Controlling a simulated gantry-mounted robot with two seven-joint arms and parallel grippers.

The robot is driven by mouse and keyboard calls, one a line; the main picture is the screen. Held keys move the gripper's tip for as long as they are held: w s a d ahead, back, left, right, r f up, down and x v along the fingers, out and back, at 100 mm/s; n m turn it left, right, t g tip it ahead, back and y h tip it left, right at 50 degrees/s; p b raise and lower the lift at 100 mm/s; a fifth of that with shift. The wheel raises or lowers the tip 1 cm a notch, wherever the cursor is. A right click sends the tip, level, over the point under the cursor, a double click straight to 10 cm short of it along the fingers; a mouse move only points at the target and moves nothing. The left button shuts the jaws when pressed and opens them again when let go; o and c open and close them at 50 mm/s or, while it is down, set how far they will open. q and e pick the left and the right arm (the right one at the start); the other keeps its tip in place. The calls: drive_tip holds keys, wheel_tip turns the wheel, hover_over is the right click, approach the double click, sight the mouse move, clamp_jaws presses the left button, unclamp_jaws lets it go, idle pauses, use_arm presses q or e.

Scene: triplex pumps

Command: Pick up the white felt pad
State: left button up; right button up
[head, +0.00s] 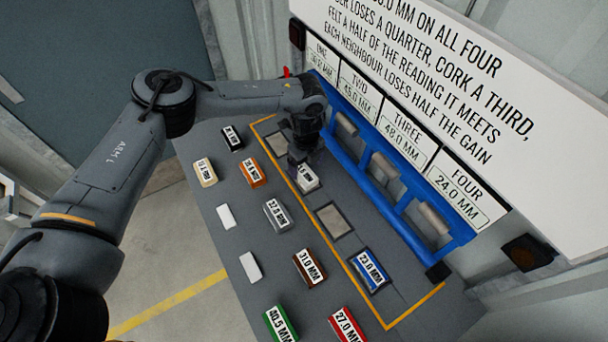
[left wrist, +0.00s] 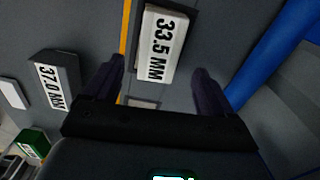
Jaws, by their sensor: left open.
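Two small plain white pads lie on the grey bench: an upper pad (head: 225,216) and a lower pad (head: 250,267). Neither has a label, and I cannot tell by texture which is felt. One plain white pad also shows at the left edge of the left wrist view (left wrist: 13,93). My left gripper (head: 300,160) is over the marked strip, well right of these pads, above a white block labelled 33.5 MM (head: 308,181). In the left wrist view that block (left wrist: 162,45) lies beyond the open, empty fingers (left wrist: 160,75). My right gripper is out of view.
Labelled blocks stand in rows: grey (head: 278,215), brown (head: 309,268), blue (head: 370,269), green (head: 280,323), red (head: 346,323) and others. A blue rack (head: 400,207) runs along the back below a lettered board (head: 470,90). A bare square (head: 333,221) lies in the yellow-lined strip.

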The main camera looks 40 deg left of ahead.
sight(305, 173)
use_arm(q)
drive_tip(key=shift+s+a+f, duration=0.1)
drive_tip(key=shift+f, duration=2.35)
drive_tip(key=c, duration=1.1)
drive_tip(key=shift+o, duration=0.2)
drive_tip(key=shift+r, duration=0.15)
